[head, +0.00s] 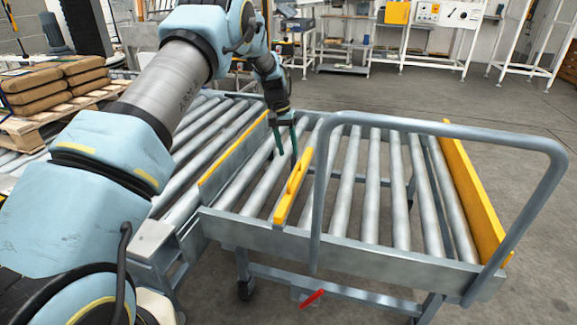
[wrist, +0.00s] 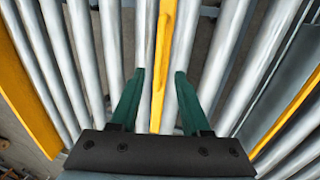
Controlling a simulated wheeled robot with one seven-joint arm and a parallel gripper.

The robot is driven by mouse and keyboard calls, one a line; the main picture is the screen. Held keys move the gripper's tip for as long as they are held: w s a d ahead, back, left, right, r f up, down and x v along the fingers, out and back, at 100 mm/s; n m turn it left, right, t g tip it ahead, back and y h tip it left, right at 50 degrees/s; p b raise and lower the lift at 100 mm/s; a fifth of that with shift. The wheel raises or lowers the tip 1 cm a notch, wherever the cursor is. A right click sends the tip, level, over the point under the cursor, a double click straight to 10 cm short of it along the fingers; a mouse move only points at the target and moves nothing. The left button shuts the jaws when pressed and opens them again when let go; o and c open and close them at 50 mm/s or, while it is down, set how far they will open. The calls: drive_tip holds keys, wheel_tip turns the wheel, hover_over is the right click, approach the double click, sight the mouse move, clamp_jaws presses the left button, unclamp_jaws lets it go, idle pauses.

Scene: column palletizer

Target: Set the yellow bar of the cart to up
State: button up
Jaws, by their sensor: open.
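The yellow bar (head: 291,190) of the cart lies lengthwise among the cart's rollers, left of the tall grey handle frame. A small raised yellow piece sits near its middle. How far the bar stands above the rollers is hard to tell. My gripper (head: 287,150) points down near the bar's far end, with green fingers apart and nothing between them. In the wrist view the yellow bar (wrist: 164,50) runs down the picture between the two open fingers of my gripper (wrist: 158,78); the fingers appear above it, not touching. The bar's near part is hidden there by the gripper body.
The cart's grey handle frame (head: 318,195) rises right of the bar. A fixed-looking yellow side plate (head: 470,195) edges the cart's right. Another yellow strip (head: 232,160) edges the roller conveyor at left. A red lever (head: 312,298) sits below the cart. Brown sacks (head: 60,80) lie on a pallet.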

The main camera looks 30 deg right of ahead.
drive_tip(key=f, duration=0.2)
drive_tip(key=f+p, duration=0.1)
drive_tip(key=f, duration=0.2)
drive_tip(key=s+d+f, duration=0.1)
drive_tip(key=f, duration=0.1)
drive_tip(key=shift+f, duration=0.3)
clamp_jaws()
idle(1.1)
